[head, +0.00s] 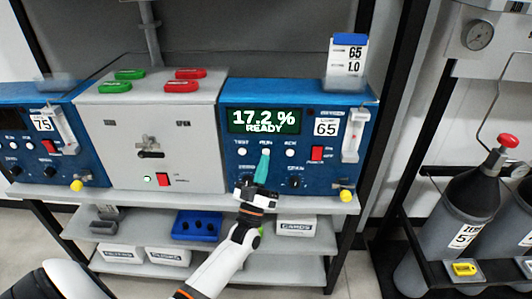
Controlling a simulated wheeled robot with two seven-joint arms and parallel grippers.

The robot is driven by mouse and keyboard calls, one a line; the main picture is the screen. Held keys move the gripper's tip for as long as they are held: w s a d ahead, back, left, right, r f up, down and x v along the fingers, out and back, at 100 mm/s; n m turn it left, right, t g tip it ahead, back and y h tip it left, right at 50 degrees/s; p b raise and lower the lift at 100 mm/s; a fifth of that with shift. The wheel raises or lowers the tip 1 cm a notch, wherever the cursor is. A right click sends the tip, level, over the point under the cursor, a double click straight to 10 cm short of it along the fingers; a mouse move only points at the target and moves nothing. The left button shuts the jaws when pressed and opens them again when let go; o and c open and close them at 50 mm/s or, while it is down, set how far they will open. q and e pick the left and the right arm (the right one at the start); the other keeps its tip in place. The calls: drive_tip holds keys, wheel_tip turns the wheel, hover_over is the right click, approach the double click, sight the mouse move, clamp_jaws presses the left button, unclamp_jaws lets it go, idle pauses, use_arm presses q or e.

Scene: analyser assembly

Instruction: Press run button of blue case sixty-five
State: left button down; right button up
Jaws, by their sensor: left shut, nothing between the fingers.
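The blue case sixty-five (232,174) stands on the shelf right of centre, with a label (326,127) reading 65. Its green display (264,121) reads "17.2 %" and "READY". Below the display is a row of white round buttons; the RUN button (266,152) is the middle one. My left gripper (264,160) is shut and empty, with its teal fingertips pointing up at the RUN button. The tips are at or just below the button in the picture; I cannot tell whether they touch it. The gripper hides part of the case's lower front. My right gripper is not in view.
A grey box (150,110) with green and red tags stands left of the case. Another blue case labelled 75 (42,124) is farther left. A card holder (347,62) stands on case sixty-five. Gas cylinders (462,205) stand at the right. Lower shelves hold bins.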

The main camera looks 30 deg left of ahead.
use_arm(q)
drive_tip(key=shift+w+a, duration=0.1)
drive_tip(key=shift+w, duration=0.05)
drive_tip(key=shift+w+a, duration=0.15)
drive_tip(key=shift+w, duration=0.1)
drive_tip(key=shift+w+a+b, duration=0.2)
drive_tip(key=shift+w+b, duration=0.15)
drive_tip(key=shift+b, duration=0.2)
idle(0.5)
drive_tip(key=shift+s, duration=0.1)
drive_tip(key=shift+s+d+p, duration=0.45)
drive_tip(key=shift+s, duration=0.2)
drive_tip(key=s+d, duration=0.1)
drive_tip(key=s+p, duration=0.1)
drive_tip(key=s, duration=0.1)
drive_tip(key=s+d+p, duration=0.1)
drive_tip(key=shift+s+d, duration=0.15)
drive_tip(key=shift+d, duration=0.15)
